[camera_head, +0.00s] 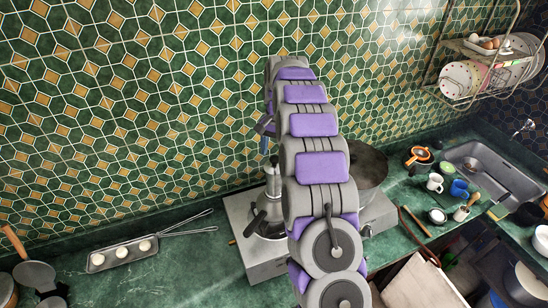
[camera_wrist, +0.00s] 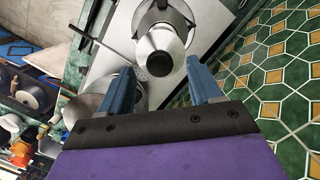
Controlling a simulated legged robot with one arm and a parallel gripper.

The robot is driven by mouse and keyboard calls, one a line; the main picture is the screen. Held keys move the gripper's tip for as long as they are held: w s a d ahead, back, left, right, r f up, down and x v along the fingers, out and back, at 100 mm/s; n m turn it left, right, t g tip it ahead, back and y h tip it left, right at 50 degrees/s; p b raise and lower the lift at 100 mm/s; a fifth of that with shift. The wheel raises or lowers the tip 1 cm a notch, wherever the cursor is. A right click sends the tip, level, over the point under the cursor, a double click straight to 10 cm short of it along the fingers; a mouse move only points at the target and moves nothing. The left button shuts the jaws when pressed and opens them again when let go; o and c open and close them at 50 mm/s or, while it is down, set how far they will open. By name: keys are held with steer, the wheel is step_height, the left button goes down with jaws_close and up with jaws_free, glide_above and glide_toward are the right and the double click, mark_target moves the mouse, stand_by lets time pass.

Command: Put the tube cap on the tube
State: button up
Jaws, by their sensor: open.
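My gripper (camera_wrist: 163,88) is open and empty, with its two blue fingers apart, above the gas hotplate. In the head view my arm covers much of the hotplate (camera_head: 240,212). A grey metal pot-like vessel (camera_head: 268,212) stands on its left side, partly behind my arm. I cannot single out a tube or a tube cap with certainty in either view.
A large dark pot (camera_head: 368,170) stands at the hotplate's right. A tray with small round pieces (camera_head: 122,254) lies at the left. Mugs (camera_head: 435,183) and a sink (camera_head: 490,172) are to the right, under a dish rack (camera_head: 480,75). A tiled wall rises close behind.

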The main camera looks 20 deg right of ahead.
mark_target(276, 157)
steer(key=r, duration=0.5)
steer(key=shift+w+d+r, duration=0.15)
steer(key=shift+w+d, duration=0.1)
steer(key=shift+w, duration=0.1)
steer(key=shift+w+d+r+p, duration=0.15)
steer(key=shift+r+p, duration=0.6)
steer(key=shift+r, duration=0.8)
